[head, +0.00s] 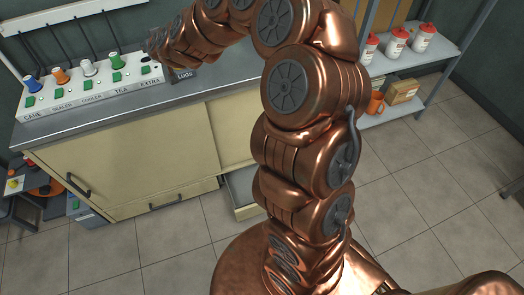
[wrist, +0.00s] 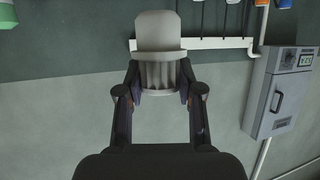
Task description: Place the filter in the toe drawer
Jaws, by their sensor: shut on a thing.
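My gripper (wrist: 160,88) is shut on a pale grey filter (wrist: 158,32) in the wrist view. The filter has a smooth rounded body, a wide flange and a ribbed part between the fingers. In the head view my arm reaches to the upper left, over the counter; the filter cannot be made out there. A low drawer (head: 243,191) at the foot of the cream cabinet stands pulled out, partly hidden by my arm. Its visible inside looks grey and empty. Another low drawer front (head: 163,202) to its left, with a dark handle, looks shut.
The grey counter (head: 190,92) carries a labelled white rack (head: 90,92) with coloured cups. A shelf (head: 408,58) at the right holds white bottles with red caps. A grey wall box (wrist: 282,90) shows right of my gripper. Tiled floor (head: 165,250) before the cabinet is clear.

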